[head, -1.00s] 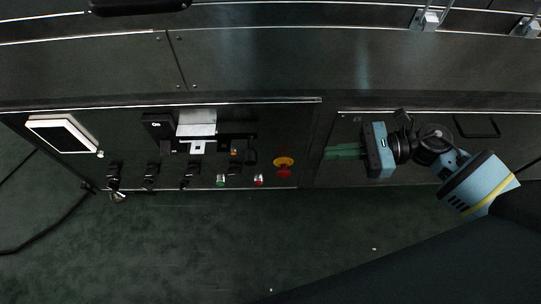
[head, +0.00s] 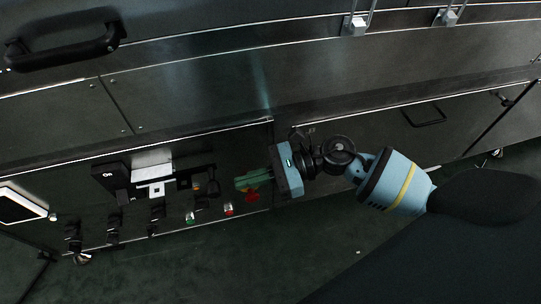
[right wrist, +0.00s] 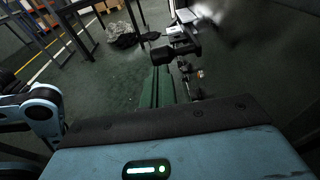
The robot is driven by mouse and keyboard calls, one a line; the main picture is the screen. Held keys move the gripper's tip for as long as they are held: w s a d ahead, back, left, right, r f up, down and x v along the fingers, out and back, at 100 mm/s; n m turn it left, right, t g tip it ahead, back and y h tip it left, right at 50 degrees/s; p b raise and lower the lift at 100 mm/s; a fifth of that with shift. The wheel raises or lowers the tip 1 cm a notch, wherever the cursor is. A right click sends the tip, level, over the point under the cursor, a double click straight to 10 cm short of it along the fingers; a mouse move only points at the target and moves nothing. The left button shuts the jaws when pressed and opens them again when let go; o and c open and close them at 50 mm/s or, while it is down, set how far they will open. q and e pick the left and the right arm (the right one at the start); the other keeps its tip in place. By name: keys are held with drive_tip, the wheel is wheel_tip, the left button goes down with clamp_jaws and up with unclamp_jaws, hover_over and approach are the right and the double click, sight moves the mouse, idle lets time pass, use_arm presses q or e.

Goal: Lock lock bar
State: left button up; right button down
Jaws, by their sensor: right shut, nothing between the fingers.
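The lock assembly on the control panel (head: 90,208) has a silver plate (head: 152,172) and a dark bar (head: 180,188) with a black knob (head: 213,188) at its right end. I take this bar for the lock bar; whether it is locked cannot be told. My right gripper (head: 240,182) has green fingers, shut and empty, pointing left toward the knob with a gap between. In the right wrist view its fingers (right wrist: 157,88) point toward a black knob or handle (right wrist: 178,51), apparently apart from it. My left gripper is out of view.
A red emergency stop (head: 252,196) lies just below my right fingers, partly hidden. A white-framed screen (head: 20,206) is at left. The floor below is clear.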

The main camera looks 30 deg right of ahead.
sight(216, 188)
drive_tip(key=x, duration=0.3)
idle(0.4)
drive_tip(key=x, duration=0.4)
drive_tip(key=r+x, duration=0.1)
drive_tip(key=x, duration=0.1)
drive_tip(key=shift+a, duration=0.4)
